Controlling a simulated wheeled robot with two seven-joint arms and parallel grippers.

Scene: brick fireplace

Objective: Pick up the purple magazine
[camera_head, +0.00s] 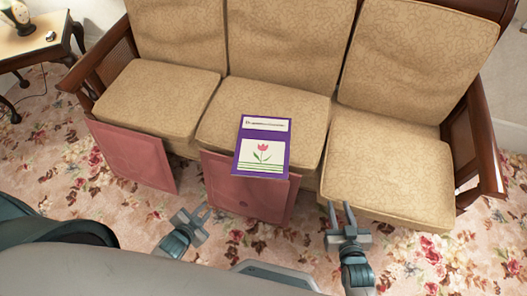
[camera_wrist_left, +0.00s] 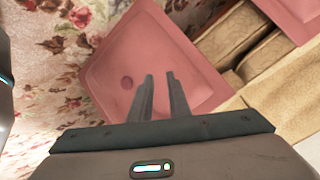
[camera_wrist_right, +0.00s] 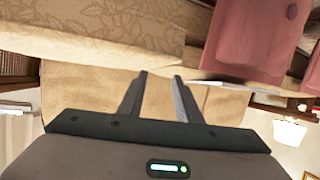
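The purple magazine (camera_head: 264,147), with a pink tulip on a white panel, lies on the sofa's middle seat cushion in the head view. Its near edge reaches the front of the seat, above a pink cushion. A thin edge beside the pink cushion in the right wrist view may be the magazine. My left gripper (camera_head: 194,212) is open and empty, below and left of the magazine. In the left wrist view, its fingers (camera_wrist_left: 160,76) point toward a pink cushion. My right gripper (camera_head: 341,205) is open and empty, right of the magazine at the right seat's front edge.
The tan sofa (camera_head: 170,95) has wooden armrests. A side table (camera_head: 28,45) with a lamp stands at the far left. Floral carpet (camera_head: 140,215) covers the floor between me and the sofa.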

